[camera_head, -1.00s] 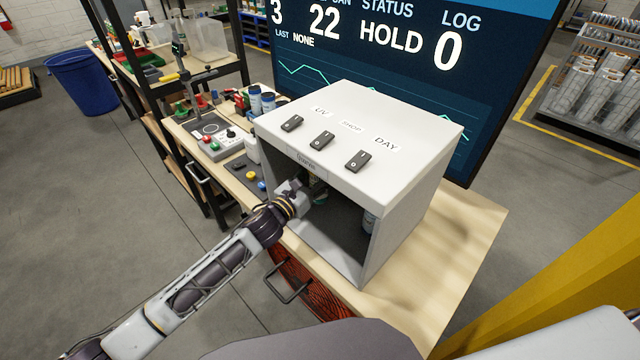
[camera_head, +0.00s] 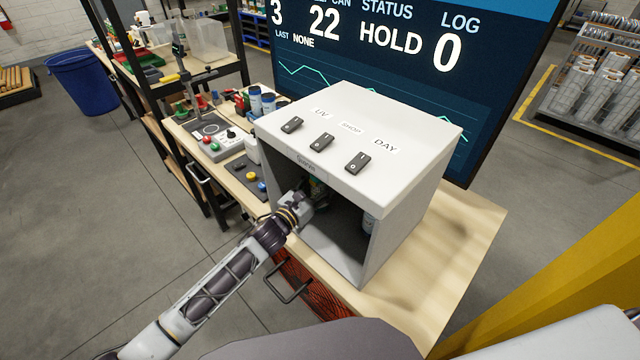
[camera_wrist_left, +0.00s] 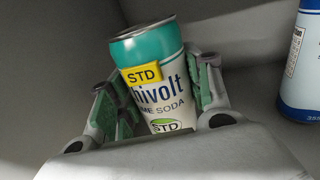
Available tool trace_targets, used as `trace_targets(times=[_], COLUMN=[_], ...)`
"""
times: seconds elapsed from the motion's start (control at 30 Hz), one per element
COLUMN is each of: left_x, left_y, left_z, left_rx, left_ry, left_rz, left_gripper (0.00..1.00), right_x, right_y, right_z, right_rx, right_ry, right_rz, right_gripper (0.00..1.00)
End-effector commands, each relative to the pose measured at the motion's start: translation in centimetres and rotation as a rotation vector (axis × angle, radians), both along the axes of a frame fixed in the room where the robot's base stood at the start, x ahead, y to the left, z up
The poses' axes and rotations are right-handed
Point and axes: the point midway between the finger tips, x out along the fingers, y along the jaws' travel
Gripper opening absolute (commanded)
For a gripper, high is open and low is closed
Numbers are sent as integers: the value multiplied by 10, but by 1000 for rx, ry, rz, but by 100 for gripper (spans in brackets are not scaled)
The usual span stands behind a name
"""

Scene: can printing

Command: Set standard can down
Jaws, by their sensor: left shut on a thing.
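The standard can (camera_wrist_left: 158,85) is teal and white with a yellow STD tag, and it shows between my left gripper's fingers in the left wrist view. My left gripper (camera_wrist_left: 165,100) is shut on it. The can leans slightly in that view; I cannot tell whether its base touches the floor of the booth. In the head view my left gripper (camera_head: 306,197) reaches inside the open front of the white booth (camera_head: 405,115), and only a small part of the can (camera_head: 317,187) shows there. My right gripper is not in view.
The booth walls and roof close in around the gripper. A control box (camera_head: 215,143) and blue-white cans (camera_head: 262,102) stand left of the booth.

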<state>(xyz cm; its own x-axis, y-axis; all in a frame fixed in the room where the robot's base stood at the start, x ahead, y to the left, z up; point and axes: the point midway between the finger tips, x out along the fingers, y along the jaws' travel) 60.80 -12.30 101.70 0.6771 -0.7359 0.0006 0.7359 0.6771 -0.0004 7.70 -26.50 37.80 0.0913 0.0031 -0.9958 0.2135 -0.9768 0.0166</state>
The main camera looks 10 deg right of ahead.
Motion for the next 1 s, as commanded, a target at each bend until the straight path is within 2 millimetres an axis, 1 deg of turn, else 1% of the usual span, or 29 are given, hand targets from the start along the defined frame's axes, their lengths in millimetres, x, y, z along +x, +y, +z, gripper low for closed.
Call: trace_targets(times=[0.47,0.5,0.63,0.67,1.0], left_x=[0,0,0,0,0], left_y=[0,0,0,0,0], left_z=[-5,-5,-4,-4,-4], left_rx=[1,1,1,1,1], left_ry=[1,1,1,1,1], left_rz=[0,0,0,0,0], left_gripper=[40,52,69,71,71], right_x=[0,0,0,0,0], right_y=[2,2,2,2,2], right_z=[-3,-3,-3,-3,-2], right_rx=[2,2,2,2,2], right_ry=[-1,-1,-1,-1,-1], right_rz=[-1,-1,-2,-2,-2], right_gripper=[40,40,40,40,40])
